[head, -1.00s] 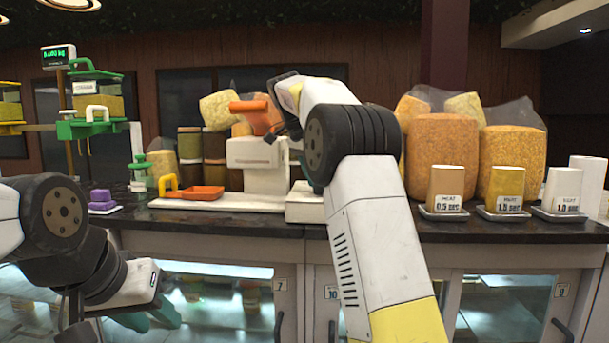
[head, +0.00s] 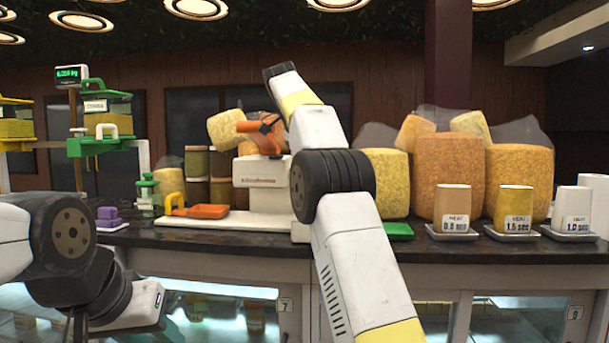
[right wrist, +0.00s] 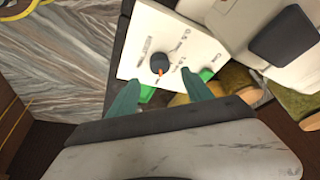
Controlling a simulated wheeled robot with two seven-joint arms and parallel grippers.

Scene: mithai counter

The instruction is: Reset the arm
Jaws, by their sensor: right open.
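My right arm (head: 350,240) rises through the middle of the head view, bent at a black joint, with its upper part angled up and left in front of the counter. Its gripper is out of the head view. In the right wrist view my right gripper (right wrist: 159,79) has its two teal fingers apart, with nothing held between them. A white panel with a dark knob (right wrist: 159,63) lies beyond the fingertips. My left arm (head: 65,240) is bent at the lower left; its fingers do not show.
A scale with a green display (head: 70,74) stands at the left. Glass-fronted cabinets are below.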

